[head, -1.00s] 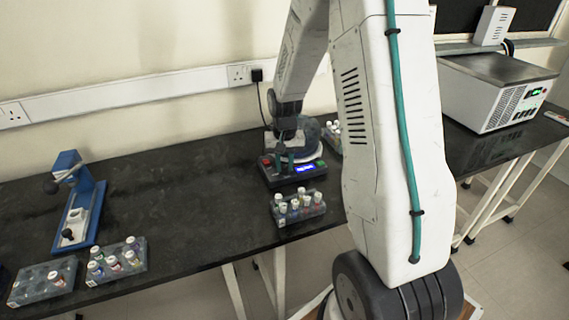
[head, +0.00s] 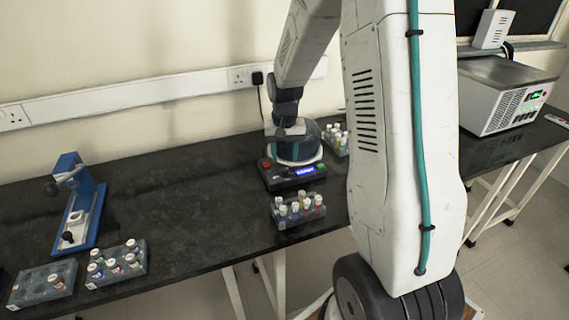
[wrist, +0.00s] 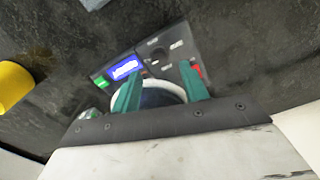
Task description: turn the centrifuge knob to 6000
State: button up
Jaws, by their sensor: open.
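The centrifuge (head: 298,148) sits on the black bench, with a domed lid and a low front panel. In the wrist view its panel carries a lit blue display (wrist: 125,68), a green button (wrist: 101,82), a red part (wrist: 197,70) and a small dark knob (wrist: 158,54) among pale markings. The markings and the knob's setting are too small to read. My gripper (wrist: 160,86) is open, its two teal fingers apart with the pale lid rim showing between them. The knob lies beyond the fingertips, not between them. In the head view the fingertips cannot be made out.
A rack of capped vials (head: 298,209) stands just in front of the centrifuge, another (head: 337,137) behind it. A blue press (head: 80,207) and more racks (head: 117,266) stand at left. A white box unit (head: 503,92) stands at right. The bench between is clear.

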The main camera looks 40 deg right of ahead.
jog(key=shift+r, duration=1.45)
jog(key=s+a+r+n, duration=0.2)
jog(key=s+a+r, duration=0.3)
jog(key=s, duration=0.4)
jog(key=s+a+r+n+t, duration=0.1)
jog(key=s+a+r+n, duration=0.1)
jog(key=s+a+r, duration=0.3)
jog(key=s+a+r+n, duration=0.2)
jog(key=s+a+r, duration=0.3)
jog(key=s, duration=0.8)
jog(key=shift+s+a+r, duration=0.25)
jog(key=shift+a+r, duration=0.1)
jog(key=shift+a, duration=0.6)
